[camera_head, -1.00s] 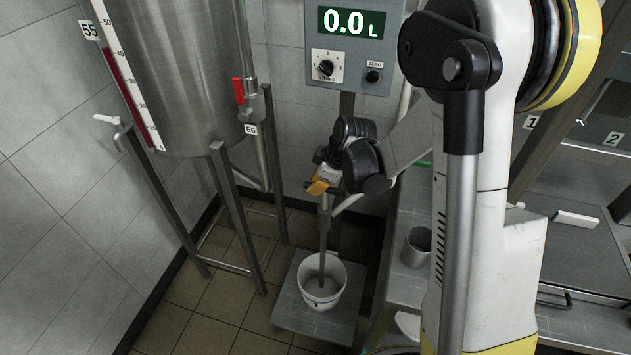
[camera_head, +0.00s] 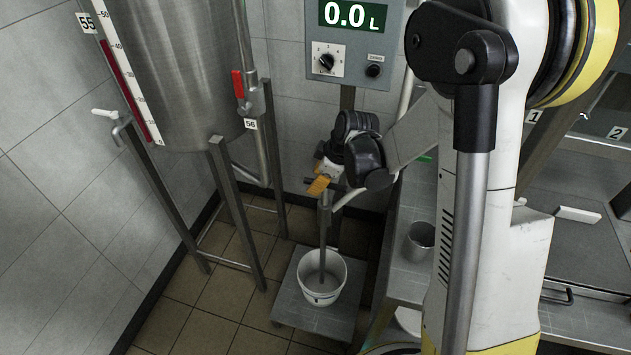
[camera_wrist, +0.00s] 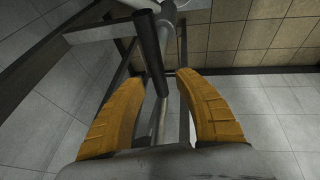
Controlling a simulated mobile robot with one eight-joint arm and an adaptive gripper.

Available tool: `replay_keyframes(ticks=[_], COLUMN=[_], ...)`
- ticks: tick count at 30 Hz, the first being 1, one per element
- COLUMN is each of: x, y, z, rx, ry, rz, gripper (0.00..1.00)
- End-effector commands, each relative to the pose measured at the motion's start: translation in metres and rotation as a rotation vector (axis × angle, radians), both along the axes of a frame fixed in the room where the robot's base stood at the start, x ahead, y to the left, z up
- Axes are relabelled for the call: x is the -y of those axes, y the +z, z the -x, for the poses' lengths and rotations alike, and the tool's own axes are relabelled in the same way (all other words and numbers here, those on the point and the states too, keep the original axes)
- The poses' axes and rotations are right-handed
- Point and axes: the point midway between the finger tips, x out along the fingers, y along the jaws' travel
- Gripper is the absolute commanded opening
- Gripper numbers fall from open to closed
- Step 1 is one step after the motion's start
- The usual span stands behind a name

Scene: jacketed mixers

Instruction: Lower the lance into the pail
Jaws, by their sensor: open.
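The lance (camera_head: 322,245) is a thin grey tube standing nearly upright, its lower end inside the white pail (camera_head: 337,285). The pail stands on a flat grey platform low in front of the wall. My gripper (camera_head: 318,186) is beside the lance's upper end. Its orange fingers are open and point down and left. The wrist view also shows my gripper (camera_wrist: 160,82) with its fingers spread. A dark bar runs down into the gap between them; I cannot tell whether it is gripped or only behind. The lance's tip in the pail is hard to make out.
A steel tank (camera_head: 185,75) on legs stands to the left, with a red-handled valve (camera_head: 238,84). A box reading 0.0 L (camera_head: 352,40) is on a post behind. A bench with a grey cup (camera_head: 420,240) stands right of the pail.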

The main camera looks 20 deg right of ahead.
Motion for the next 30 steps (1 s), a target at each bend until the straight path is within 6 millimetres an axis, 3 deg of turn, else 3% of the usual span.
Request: replay_keyframes(ticks=[9,15,21,30], x=[0.015,0.021,0.024,0.024], y=[0.060,0.089,0.100,0.100], z=[0.025,0.036,0.041,0.041], rx=[0.000,0.000,0.000,0.000], ry=[-0.002,-0.001,0.000,0.000], rz=[-0.001,0.000,0.000,0.000], gripper=[0.39,0.39,0.39,0.39])
